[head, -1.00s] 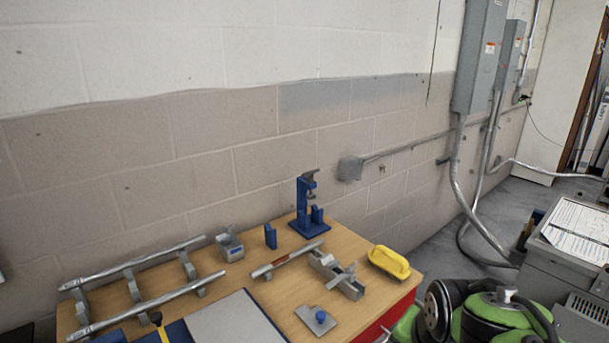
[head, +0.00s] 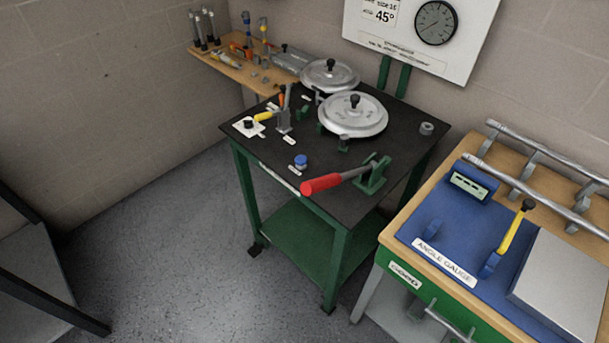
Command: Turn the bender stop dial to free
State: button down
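A bender stands on a black-topped green table (head: 235,186), with two silver round discs, the nearer one (head: 353,115) and the farther one (head: 329,75). A small white plate (head: 240,132) with a black knob (head: 248,123) lies at the table's left corner; it looks like a dial, but its markings are too small to read. A blue knob (head: 300,161) sits near the front edge. I cannot tell for certain which knob is the stop dial, or its setting. My gripper is not in view.
A red-handled lever (head: 322,184) reaches over the table's front edge. An angle gauge bench (head: 390,232) is at right, a tool shelf (head: 231,72) behind. Open grey floor (head: 170,240) lies front left.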

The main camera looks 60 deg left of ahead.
aim_at(249, 124)
jog(key=u, duration=1.95)
